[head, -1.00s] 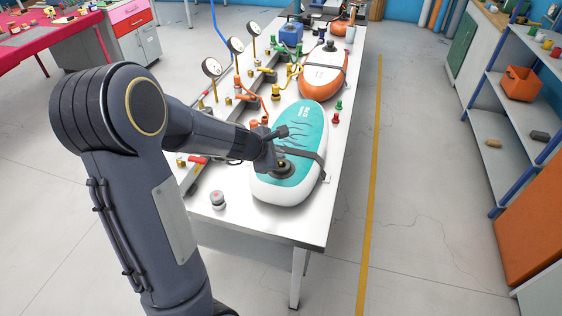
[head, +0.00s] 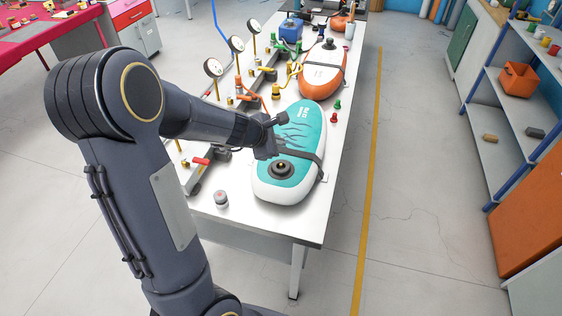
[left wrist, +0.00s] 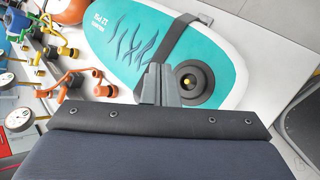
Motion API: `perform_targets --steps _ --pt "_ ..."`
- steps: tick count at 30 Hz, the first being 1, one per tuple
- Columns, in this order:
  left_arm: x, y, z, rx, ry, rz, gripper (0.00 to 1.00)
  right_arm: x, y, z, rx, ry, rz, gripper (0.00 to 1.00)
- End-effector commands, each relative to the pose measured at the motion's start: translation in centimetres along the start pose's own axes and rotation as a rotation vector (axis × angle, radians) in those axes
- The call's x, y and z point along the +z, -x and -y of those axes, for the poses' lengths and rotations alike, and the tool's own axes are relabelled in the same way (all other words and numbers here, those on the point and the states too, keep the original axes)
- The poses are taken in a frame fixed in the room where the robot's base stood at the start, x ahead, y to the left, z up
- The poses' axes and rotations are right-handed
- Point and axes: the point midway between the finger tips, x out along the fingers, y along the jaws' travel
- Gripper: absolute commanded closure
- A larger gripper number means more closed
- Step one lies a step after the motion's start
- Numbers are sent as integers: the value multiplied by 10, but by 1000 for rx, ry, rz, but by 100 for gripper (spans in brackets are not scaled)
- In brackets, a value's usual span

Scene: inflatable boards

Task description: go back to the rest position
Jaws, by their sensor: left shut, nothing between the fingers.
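My left gripper (head: 270,137) is shut and empty, over the teal and white inflatable board (head: 299,127) on the workbench. In the head view it is just above the board's black round valve (head: 281,170) in the picture. In the left wrist view my shut fingers (left wrist: 158,85) show in front of the teal board (left wrist: 120,45), beside the valve with its brass centre (left wrist: 190,81). A dark strap crosses the board. My right gripper is in neither view.
The workbench (head: 260,219) also bears an orange board (head: 322,72), gauges (head: 213,68), coloured fittings and a small white-and-grey cap (head: 221,200). Shelves with an orange bin (head: 517,79) stand at right. The floor beside the yellow line (head: 370,190) is clear.

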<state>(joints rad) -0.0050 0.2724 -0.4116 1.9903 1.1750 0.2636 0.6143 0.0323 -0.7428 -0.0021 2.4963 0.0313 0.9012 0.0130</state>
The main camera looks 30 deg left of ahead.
Motion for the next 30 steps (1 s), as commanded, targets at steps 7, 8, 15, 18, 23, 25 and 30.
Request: perform_targets --steps 7,8,15,18,23,25,30 --pt "0 0 0 0 0 0 100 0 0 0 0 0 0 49" --pt "0 0 0 0 0 0 100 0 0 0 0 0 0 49" --pt "36 42 16 -24 -231 129 100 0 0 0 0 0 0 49" --pt "66 90 45 -43 -520 250 100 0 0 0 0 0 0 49" --pt "84 164 115 -78 -1082 380 100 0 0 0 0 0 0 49" --pt "78 187 145 -99 -1315 392 100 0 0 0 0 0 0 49" --pt "49 218 193 -172 -1730 353 100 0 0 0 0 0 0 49"
